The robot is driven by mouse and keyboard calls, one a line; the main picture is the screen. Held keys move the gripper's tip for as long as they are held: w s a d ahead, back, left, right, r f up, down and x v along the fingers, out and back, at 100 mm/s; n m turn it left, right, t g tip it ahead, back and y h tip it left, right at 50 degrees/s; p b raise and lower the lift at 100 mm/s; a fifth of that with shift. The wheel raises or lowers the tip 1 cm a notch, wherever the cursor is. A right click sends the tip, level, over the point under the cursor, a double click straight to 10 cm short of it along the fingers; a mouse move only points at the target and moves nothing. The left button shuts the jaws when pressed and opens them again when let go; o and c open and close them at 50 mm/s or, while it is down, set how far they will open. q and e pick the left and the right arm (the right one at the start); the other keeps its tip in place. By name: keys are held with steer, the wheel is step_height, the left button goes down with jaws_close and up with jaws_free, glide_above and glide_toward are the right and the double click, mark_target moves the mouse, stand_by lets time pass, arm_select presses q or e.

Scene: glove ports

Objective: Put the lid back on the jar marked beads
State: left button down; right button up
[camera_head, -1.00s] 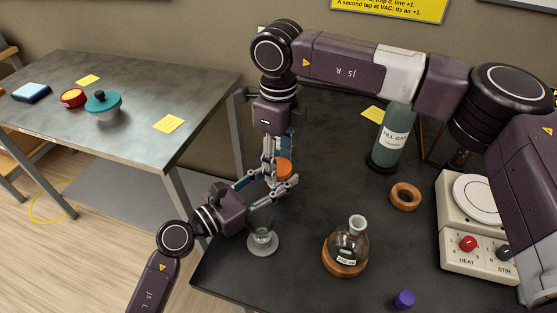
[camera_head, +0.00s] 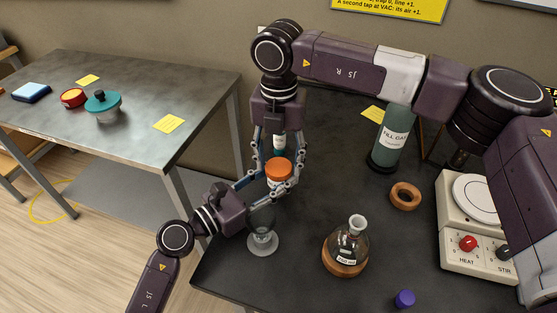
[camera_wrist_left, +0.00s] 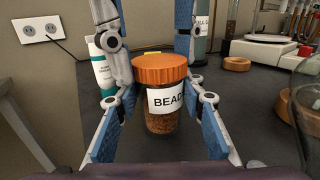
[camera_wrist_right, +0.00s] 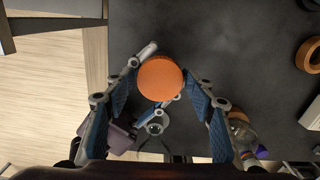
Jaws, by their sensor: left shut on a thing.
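The jar marked beads (camera_wrist_left: 163,118) stands upright in the left wrist view, clear with brown contents and a white label. Its orange lid (camera_wrist_left: 160,68) sits on top of it; whether it is screwed tight I cannot tell. In the head view the lid (camera_head: 278,166) shows between the grippers, with most of the jar hidden. My left gripper (camera_head: 277,187) is shut on the jar from the side. My right gripper (camera_wrist_right: 165,88) points down from above, open, with its fingers spread either side of the lid (camera_wrist_right: 160,79).
A stemmed glass (camera_head: 262,240) stands below my left gripper near the table edge. A flask on a cork ring (camera_head: 344,262), a purple cap (camera_head: 404,298), another ring (camera_head: 405,196), a green bottle (camera_head: 390,140) and a hotplate (camera_head: 470,235) stand to the right. A white bottle (camera_wrist_left: 103,68) is behind.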

steer(key=shift+o, duration=1)
step_height(320, 180, up, 12)
arm_select(q)
steer(key=c, duration=1.2)
jaws_free()
steer(key=v, duration=1.2)
